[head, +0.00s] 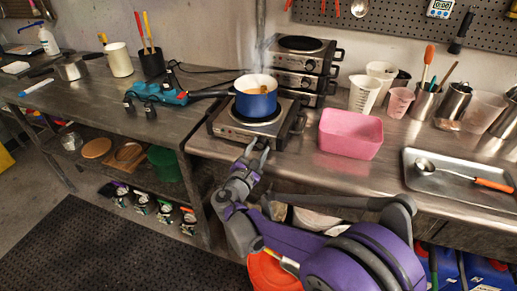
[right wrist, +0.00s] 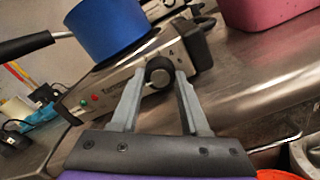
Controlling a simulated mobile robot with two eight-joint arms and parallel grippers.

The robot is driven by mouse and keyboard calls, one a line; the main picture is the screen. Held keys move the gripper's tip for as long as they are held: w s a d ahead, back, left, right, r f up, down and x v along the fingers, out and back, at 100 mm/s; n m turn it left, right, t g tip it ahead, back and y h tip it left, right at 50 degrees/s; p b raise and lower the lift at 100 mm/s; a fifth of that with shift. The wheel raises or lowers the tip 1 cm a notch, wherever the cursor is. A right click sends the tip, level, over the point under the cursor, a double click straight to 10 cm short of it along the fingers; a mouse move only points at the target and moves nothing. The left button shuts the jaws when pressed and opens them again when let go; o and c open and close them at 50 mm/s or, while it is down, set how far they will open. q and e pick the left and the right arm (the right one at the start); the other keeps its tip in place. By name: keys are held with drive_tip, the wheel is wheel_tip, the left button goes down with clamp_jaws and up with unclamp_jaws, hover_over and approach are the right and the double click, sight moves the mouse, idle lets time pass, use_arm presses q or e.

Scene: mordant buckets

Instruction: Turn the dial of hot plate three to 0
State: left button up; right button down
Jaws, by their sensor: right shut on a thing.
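A steel hot plate (head: 229,126) stands at the counter's front edge with a blue pot (head: 256,101) on it. Its front panel (right wrist: 112,98) shows in the right wrist view, with a red and a green light. My right gripper (head: 258,150) is at this front panel. In the right wrist view, my right gripper (right wrist: 160,78) is shut on the black dial (right wrist: 159,68), one finger on each side. A "4" is printed by the dial; I cannot tell whether it marks the plate or a setting. The dial's pointer cannot be read. My left gripper is not in view.
Two more hot plates (head: 309,64) are stacked behind. The pot's black handle (head: 207,92) sticks out left. A pink tub (head: 350,134) stands to the right, then a metal tray (head: 449,194) with a ladle.

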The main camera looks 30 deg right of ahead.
drive_tip(key=shift+c, duration=2)
unclamp_jaws()
drive_tip(key=v, duration=1.1)
drive_tip(key=shift+d, duration=0.1)
